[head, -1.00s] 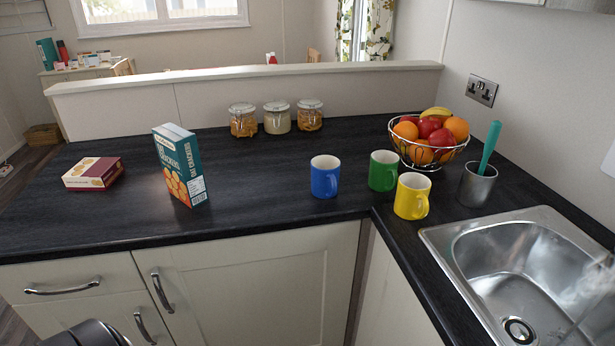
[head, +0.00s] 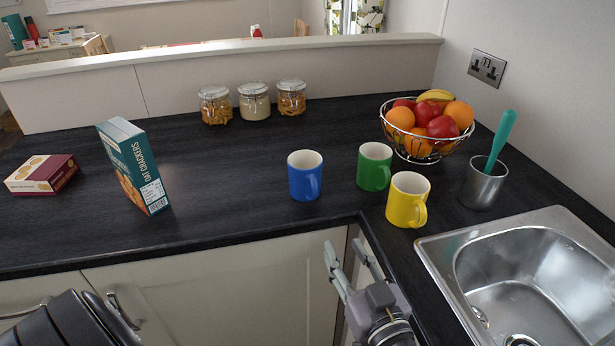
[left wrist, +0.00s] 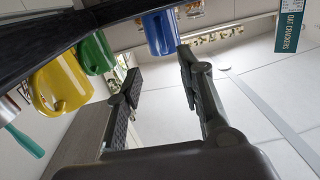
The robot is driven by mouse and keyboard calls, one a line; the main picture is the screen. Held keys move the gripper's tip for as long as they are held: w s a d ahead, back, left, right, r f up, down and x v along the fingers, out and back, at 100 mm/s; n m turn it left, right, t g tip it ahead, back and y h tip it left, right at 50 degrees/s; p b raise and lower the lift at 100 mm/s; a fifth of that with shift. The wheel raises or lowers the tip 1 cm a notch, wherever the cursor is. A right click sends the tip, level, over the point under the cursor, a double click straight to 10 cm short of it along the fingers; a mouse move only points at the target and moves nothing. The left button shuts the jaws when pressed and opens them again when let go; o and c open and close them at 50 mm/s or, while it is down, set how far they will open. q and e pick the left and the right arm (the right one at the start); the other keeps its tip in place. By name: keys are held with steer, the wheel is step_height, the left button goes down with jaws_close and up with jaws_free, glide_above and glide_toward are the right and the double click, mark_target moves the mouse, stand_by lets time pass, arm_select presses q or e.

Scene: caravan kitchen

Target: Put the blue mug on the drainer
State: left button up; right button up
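In the left wrist view the blue mug (left wrist: 160,33) appears beyond the fingertips. My left gripper (head: 342,245) is open and empty in front of the worktop's front edge, below and to the right of the blue mug. Its two spread fingers also show in the left wrist view (left wrist: 160,65). My right gripper is not in view. I cannot make out a drainer in these frames.
The green mug (head: 374,167) and yellow mug (head: 407,200) stand close on the right. A cracker box (head: 134,168), a small box (head: 42,174) and jars (head: 254,102) stand elsewhere.

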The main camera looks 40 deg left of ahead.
arm_select(q)
steer(key=r, duration=0.1)
steer(key=p, duration=0.4)
glide_toward(316, 190)
steer(key=x, duration=0.2)
steer(key=f+x, duration=0.1)
steer(key=x, duration=0.2)
steer(key=shift+f, duration=0.1)
steer(key=w+a, duration=0.1)
steer(key=a+p, duration=0.1)
steer(key=w+a+r+p, duration=0.1)
steer(key=a, duration=0.1)
steer(key=shift+w, duration=0.4)
steer(key=shift+w+a+f, duration=0.1)
steer(key=shift+w+a, duration=0.15)
steer(key=shift+a, duration=0.05)
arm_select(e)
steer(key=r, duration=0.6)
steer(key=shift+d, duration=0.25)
arm_select(q)
steer(key=shift+d, duration=0.1)
jaws_close()
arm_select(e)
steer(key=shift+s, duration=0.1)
